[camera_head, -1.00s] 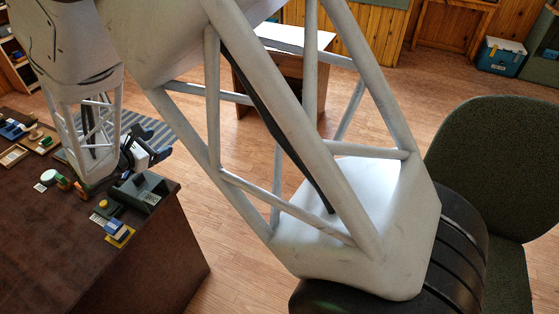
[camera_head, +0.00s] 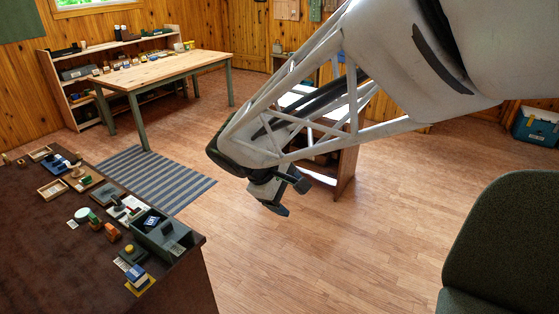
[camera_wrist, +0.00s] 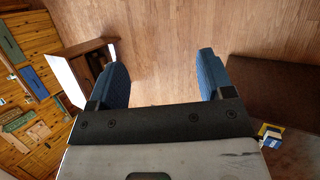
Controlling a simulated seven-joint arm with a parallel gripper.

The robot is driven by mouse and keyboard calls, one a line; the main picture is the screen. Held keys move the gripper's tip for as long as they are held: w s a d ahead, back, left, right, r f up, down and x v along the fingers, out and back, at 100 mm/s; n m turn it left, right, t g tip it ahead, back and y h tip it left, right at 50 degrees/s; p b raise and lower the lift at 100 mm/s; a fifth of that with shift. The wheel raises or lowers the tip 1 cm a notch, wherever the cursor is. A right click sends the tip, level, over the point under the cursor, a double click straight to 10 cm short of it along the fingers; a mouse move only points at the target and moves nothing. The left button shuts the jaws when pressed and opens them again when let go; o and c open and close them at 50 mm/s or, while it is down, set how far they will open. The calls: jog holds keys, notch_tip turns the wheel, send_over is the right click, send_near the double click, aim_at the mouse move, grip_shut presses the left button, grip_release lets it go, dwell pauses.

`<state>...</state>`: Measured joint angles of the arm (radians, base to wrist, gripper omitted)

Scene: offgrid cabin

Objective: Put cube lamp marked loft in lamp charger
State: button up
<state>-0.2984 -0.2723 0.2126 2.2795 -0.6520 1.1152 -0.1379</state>
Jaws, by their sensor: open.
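A small dark cube (camera_head: 151,222) with pale lettering sits at the grey-green box (camera_head: 168,240) on the near right corner of the dark desk. The lettering is too small to read for certain, so I cannot confirm that it is the loft lamp. The box carries a pale label and looks like the lamp charger; how deep the cube sits in it is unclear. My gripper (camera_head: 288,197) hangs over the open floor, right of the desk and apart from the box. In the wrist view its blue fingers (camera_wrist: 163,62) are spread, with only floor between them.
The dark desk (camera_head: 60,270) holds several small items, including a blue and yellow block (camera_head: 138,278) beside the box. A striped rug (camera_head: 155,180), wooden table (camera_head: 170,72) and shelf (camera_head: 62,88) lie beyond. A green chair (camera_head: 505,240) stands at right. Floor between is clear.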

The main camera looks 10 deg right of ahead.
jog(key=s+d+r+m+y, duration=0.1)
jog(key=s+d+m+y, duration=0.1)
jog(key=s, duration=0.6)
jog(key=s+d+r+m+t+y, duration=0.1)
jog(key=s+d+r+m+y, duration=0.1)
jog(key=s+m+y, duration=0.2)
jog(key=s+m, duration=0.3)
jog(key=s, duration=0.1)
jog(key=shift+s+d+r+t+y, duration=0.2)
jog(key=shift+r+t+y, duration=0.1)
